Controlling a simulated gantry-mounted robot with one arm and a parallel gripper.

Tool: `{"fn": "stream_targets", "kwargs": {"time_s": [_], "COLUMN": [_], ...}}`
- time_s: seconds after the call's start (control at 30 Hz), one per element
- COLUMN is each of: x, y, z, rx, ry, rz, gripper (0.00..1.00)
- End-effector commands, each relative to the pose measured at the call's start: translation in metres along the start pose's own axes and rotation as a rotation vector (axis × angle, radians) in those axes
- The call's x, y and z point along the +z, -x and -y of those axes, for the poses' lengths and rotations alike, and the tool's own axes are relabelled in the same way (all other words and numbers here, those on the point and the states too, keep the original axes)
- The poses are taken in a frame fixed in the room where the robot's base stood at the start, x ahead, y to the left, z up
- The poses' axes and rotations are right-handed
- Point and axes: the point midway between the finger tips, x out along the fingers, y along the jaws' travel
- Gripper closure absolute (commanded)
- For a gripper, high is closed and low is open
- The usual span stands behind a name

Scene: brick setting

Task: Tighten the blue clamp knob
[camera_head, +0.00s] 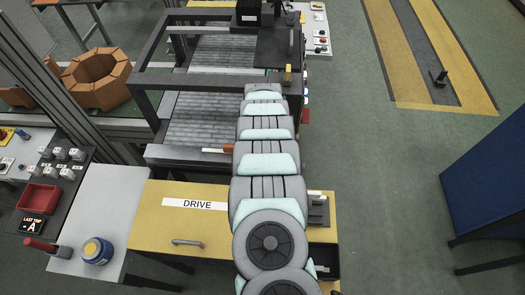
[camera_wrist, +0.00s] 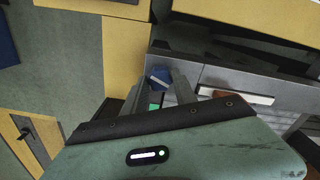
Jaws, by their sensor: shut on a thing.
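The blue clamp knob (camera_wrist: 158,76) shows in the wrist view, at the edge of a grey metal frame. My gripper (camera_wrist: 159,88) reaches it from below in that view. Its two grey fingers stand on either side of the knob and are shut on it. A small green patch shows between the fingers, nearer the palm. In the head view my arm stretches away over the yellow bench, and I cannot make out the gripper or the knob there.
A roller conveyor (camera_head: 206,115) with a dark frame lies left of my arm. A wood-handled tool (camera_wrist: 222,96) lies by the frame, right of my fingers. The yellow DRIVE bench (camera_head: 160,225) is nearer.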

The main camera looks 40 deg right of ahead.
Motion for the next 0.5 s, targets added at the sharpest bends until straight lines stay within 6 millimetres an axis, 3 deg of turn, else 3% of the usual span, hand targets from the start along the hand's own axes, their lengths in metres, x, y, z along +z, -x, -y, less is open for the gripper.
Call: {"fn": "stream_targets", "kwargs": {"time_s": [0.5], "x": [0.0001], "y": [-0.0004], "z": [0.0], "rx": [0.0], "ry": [-0.088], "rz": [0.0], "gripper": [1.0]}}
